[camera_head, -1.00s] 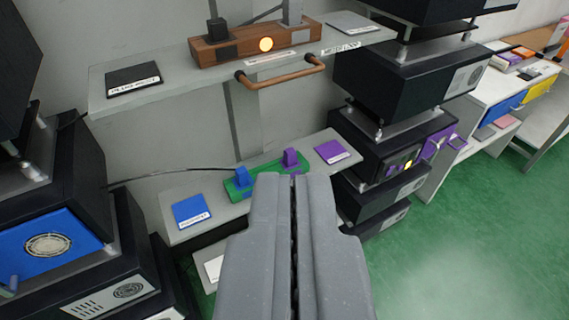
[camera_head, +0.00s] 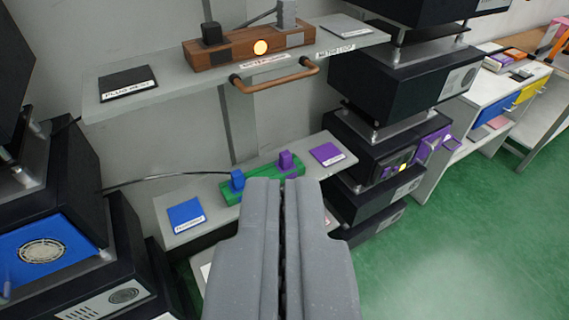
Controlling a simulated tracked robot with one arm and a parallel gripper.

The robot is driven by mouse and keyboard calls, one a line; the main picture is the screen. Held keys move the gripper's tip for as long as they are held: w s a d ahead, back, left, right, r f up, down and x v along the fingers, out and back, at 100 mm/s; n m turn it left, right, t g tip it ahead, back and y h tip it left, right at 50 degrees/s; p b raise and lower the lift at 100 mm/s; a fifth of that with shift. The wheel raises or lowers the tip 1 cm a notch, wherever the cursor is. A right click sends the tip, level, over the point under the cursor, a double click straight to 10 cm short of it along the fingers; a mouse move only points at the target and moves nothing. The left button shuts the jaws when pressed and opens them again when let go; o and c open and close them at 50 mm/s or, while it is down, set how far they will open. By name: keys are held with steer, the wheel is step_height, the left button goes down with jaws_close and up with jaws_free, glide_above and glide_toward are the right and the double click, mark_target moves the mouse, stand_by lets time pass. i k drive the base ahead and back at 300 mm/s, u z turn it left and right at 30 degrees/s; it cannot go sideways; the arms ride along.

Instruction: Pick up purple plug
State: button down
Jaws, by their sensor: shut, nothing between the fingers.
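The purple plug (camera_head: 286,160) stands upright in the right part of a green power strip (camera_head: 262,177) on the lower grey shelf. A blue plug (camera_head: 237,180) stands in the left part of the same strip, with a dark cable running off to the left. My gripper (camera_head: 284,182) is shut and empty. In the picture its fingertips lie just below the purple plug and overlap the strip's front edge. I cannot tell how far apart they are in depth.
A blue pad (camera_head: 186,214) and a purple pad (camera_head: 327,154) lie on the lower shelf (camera_head: 205,194). Above is an upper shelf (camera_head: 130,78) with a brown strip (camera_head: 225,50) and a copper handle (camera_head: 275,82). Dark machines (camera_head: 400,95) stand right. Green floor (camera_head: 450,240) is clear at lower right.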

mark_target(286, 158)
steer(key=k, duration=1.1)
steer(key=z, duration=1)
steer(key=i, duration=2.6)
steer(key=u, duration=0.85)
steer(key=k, duration=0.75)
steer(key=u, duration=0.35)
steer(key=i, duration=0.2)
steer(key=z, duration=0.2)
